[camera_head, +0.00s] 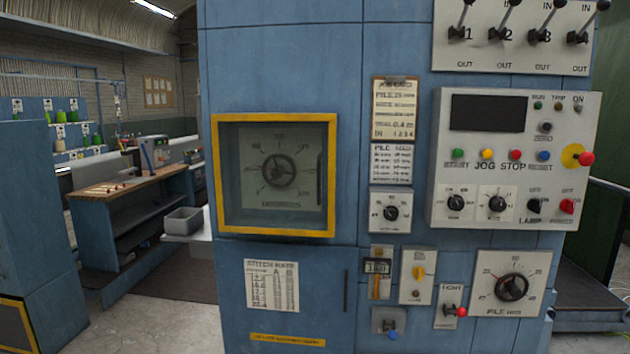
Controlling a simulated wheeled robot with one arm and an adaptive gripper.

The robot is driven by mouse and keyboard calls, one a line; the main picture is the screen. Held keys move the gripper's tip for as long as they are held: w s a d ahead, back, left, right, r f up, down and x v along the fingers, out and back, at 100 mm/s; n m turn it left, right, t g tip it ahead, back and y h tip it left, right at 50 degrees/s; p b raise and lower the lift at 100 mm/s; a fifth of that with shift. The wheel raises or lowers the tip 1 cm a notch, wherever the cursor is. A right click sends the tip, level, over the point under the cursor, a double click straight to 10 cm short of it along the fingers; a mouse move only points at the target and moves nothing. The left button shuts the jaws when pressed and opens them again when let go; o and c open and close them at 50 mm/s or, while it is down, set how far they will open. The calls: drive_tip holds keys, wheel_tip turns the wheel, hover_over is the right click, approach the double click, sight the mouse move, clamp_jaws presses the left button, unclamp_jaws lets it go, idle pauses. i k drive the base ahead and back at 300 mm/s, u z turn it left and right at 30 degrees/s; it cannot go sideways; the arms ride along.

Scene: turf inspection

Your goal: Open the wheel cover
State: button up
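A square cover with a yellow frame (276,119) and a see-through pane is set in the blue machine front. It looks closed. Behind the pane is a dark handwheel (279,171) on a pale dial plate. A dark vertical bar handle (319,180) shows near the right side of the cover. My gripper is not in this view, so I cannot see where it is relative to the cover.
A control panel (475,205) with buttons, knobs and a red stop button stands out at the right. Levers (541,36) are above it. Small switches and a pile dial (511,287) are below. A workbench (130,187) and grey bin (184,220) stand at the left.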

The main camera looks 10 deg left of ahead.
sight(331, 118)
drive_tip(key=z, duration=0.05)
drive_tip(key=k, duration=0.65)
drive_tip(key=u, duration=1)
drive_tip(key=i, duration=0.55)
drive_tip(key=u, duration=0.6)
drive_tip(key=i, duration=0.75)
drive_tip(key=z, duration=0.3)
